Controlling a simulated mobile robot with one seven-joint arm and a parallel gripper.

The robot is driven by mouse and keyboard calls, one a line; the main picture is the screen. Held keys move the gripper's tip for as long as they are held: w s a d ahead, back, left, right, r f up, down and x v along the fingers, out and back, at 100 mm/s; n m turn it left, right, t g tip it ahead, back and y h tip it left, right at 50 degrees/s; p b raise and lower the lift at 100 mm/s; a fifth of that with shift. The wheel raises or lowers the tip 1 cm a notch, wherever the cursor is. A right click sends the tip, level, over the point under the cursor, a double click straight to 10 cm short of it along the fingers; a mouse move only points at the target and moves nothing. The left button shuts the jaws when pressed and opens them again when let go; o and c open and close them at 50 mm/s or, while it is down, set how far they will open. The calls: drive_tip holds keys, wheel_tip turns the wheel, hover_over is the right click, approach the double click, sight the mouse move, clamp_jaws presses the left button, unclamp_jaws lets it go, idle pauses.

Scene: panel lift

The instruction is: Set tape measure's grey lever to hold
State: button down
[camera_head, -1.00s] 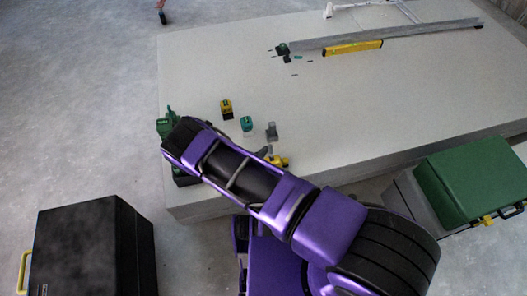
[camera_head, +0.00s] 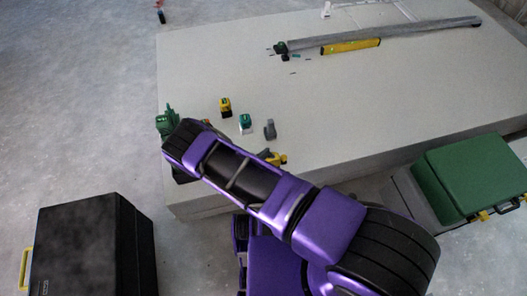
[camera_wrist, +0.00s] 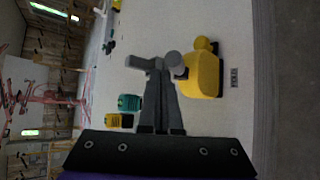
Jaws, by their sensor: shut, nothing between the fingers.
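My gripper (camera_wrist: 158,70) is shut and empty in the wrist view, its fingertips near small things on the panel. A yellow rounded body with a knob (camera_wrist: 203,75) stands just right of the fingertips; it also shows in the head view (camera_head: 278,159), partly behind my arm. A grey round end (camera_wrist: 175,63) lies between it and the fingers; I cannot tell which thing it belongs to. A grey piece (camera_wrist: 137,62) is left of the fingertips, and a grey thing (camera_head: 270,130) stands there in the head view. The tape measure and its lever setting cannot be made out for certain.
A teal thing (camera_head: 245,121) and a yellow-and-black thing (camera_head: 225,106) stand on the pale panel (camera_head: 330,110). A green tool (camera_head: 167,122) is at its left edge. A yellow level (camera_head: 350,46) lies at the back. A black case (camera_head: 85,245) and green case (camera_head: 475,175) flank it.

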drive_tip(key=shift+w+a+r, duration=0.1)
drive_tip(key=shift+a, duration=0.05)
drive_tip(key=shift+r, duration=0.15)
drive_tip(key=shift+a+r+p, duration=0.15)
drive_tip(key=shift+r+p, duration=0.55)
drive_tip(key=shift+p, duration=0.05)
drive_tip(key=shift+w, duration=0.1)
drive_tip(key=s+a+f+b, duration=0.1)
drive_tip(key=s+a+f, duration=0.1)
drive_tip(key=s+a, duration=0.4)
drive_tip(key=shift+a+f, duration=0.4)
drive_tip(key=shift+a, duration=0.05)
